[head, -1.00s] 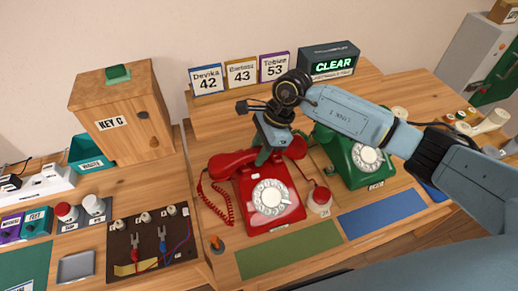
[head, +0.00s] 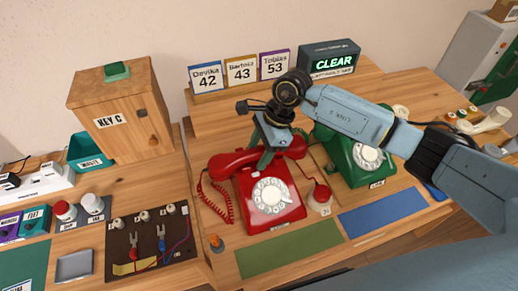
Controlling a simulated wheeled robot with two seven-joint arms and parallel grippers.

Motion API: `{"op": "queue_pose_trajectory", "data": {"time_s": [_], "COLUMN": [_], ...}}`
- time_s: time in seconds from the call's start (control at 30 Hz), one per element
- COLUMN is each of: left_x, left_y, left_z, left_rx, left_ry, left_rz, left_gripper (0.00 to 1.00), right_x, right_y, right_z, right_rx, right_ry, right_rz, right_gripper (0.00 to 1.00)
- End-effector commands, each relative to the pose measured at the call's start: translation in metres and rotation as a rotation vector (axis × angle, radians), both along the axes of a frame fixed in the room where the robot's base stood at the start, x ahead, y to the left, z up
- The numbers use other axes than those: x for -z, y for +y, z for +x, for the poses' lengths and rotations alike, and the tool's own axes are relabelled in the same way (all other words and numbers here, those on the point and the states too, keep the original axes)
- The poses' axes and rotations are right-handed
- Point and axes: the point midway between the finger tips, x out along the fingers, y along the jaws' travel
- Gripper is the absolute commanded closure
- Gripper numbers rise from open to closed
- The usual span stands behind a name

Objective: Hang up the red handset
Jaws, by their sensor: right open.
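The red phone (head: 271,206) with its white dial stands on the desk in the head view. The red handset (head: 232,160) lies across the top of the phone, on its cradle as far as I can see. A coiled red cord hangs at its left. My right gripper (head: 265,157) is open and reaches down from above, its fingers at the middle of the handset. The gripper hides part of the handset and the cradle, so I cannot tell how fully it is seated. My left gripper is not in view.
A green phone (head: 368,155) stands close at the right, partly behind my right arm. A green mat (head: 290,246) and a blue mat (head: 383,213) lie in front.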

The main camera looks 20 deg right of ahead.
Motion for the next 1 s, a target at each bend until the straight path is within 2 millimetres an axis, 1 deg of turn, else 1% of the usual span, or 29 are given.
{"op": "queue_pose_trajectory", "data": {"time_s": [0.07, 0.17, 0.27, 0.5, 0.63, 0.8, 1.0], "left_x": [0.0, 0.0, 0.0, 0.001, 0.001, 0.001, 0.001], "left_y": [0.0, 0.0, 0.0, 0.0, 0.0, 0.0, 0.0], "left_z": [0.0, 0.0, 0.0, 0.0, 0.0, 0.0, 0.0], "left_rx": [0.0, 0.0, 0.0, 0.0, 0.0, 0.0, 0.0], "left_ry": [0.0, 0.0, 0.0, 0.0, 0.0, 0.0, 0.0], "left_rz": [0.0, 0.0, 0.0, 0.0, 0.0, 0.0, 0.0], "left_gripper": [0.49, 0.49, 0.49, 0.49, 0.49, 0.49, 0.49], "right_x": [-0.004, -0.015, -0.033, -0.084, -0.105, -0.121, -0.125], "right_y": [-0.002, -0.006, -0.014, -0.035, -0.043, -0.05, -0.051], "right_z": [0.001, 0.002, 0.002, 0.003, 0.003, 0.003, 0.002], "right_rx": [0.0, 0.001, 0.001, 0.002, 0.001, 0.0, 0.0], "right_ry": [-0.001, -0.005, -0.006, -0.007, -0.005, -0.003, -0.002], "right_rz": [0.0, 0.0, -0.001, 0.0, 0.0, 0.001, 0.001], "right_gripper": [0.46, 0.46, 0.46, 0.46, 0.46, 0.46, 0.46]}}
